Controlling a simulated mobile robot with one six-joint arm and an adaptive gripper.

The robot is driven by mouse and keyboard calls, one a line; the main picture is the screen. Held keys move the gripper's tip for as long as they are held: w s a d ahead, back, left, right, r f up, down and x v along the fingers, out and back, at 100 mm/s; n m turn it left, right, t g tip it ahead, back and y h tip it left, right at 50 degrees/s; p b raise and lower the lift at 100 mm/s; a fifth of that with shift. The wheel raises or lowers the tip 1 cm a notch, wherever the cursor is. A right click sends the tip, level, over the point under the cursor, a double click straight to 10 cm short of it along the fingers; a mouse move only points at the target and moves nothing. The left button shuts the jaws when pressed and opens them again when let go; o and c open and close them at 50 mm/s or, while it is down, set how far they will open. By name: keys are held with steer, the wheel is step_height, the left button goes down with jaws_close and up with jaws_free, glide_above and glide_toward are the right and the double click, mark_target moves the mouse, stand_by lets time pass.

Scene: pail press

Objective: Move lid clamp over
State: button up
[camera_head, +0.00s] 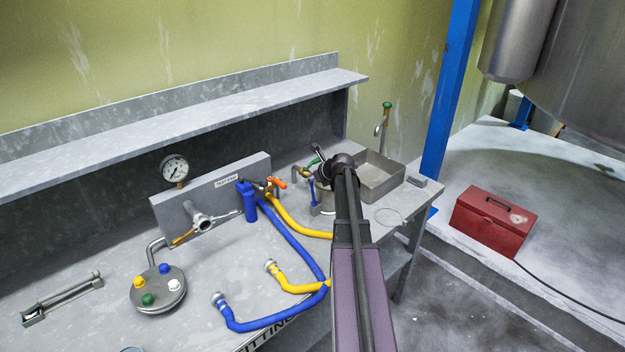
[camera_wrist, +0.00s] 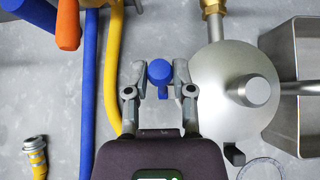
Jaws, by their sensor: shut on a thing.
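My gripper (camera_wrist: 159,80) is shut on a blue knob (camera_wrist: 158,70) in the wrist view, one finger on each side of it. The knob appears to be the handle of the lid clamp; the rest of the clamp is hidden below it. A round steel lid (camera_wrist: 215,72) with a raised centre boss lies just right of the fingers. In the head view, the steel pail (camera_head: 326,198) stands left of the sink, partly covered by my wrist. A blue upright part (camera_head: 312,190) shows beside it. My fingers are hard to make out there.
Blue hose (camera_head: 300,248) and yellow hose (camera_head: 300,226) run across the bench left of my arm. A steel sink (camera_head: 385,180) stands close on the right. A valve panel (camera_head: 222,190) and a round fitting with coloured caps (camera_head: 150,299) are farther left.

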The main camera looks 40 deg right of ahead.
steer(key=shift+s+d+r, duration=0.1)
steer(key=shift+s+d, duration=0.05)
steer(key=shift+s, duration=1.3)
steer(key=shift+s, duration=0.1)
steer(key=shift+s+d+f+b, duration=0.1)
steer(key=shift+s+f+b, duration=0.1)
steer(key=shift+s, duration=0.5)
steer(key=shift+s+f+b, duration=0.1)
steer(key=shift+s+f, duration=0.05)
steer(key=shift+s, duration=0.55)
steer(key=shift+s+f, duration=0.1)
steer(key=shift+s+d+f+b, duration=0.1)
steer(key=shift+s+f+b, duration=0.3)
steer(key=shift+s, duration=0.25)
steer(key=shift+s+f+b, duration=0.25)
steer(key=shift+s+b, duration=0.1)
steer(key=shift+s, duration=0.25)
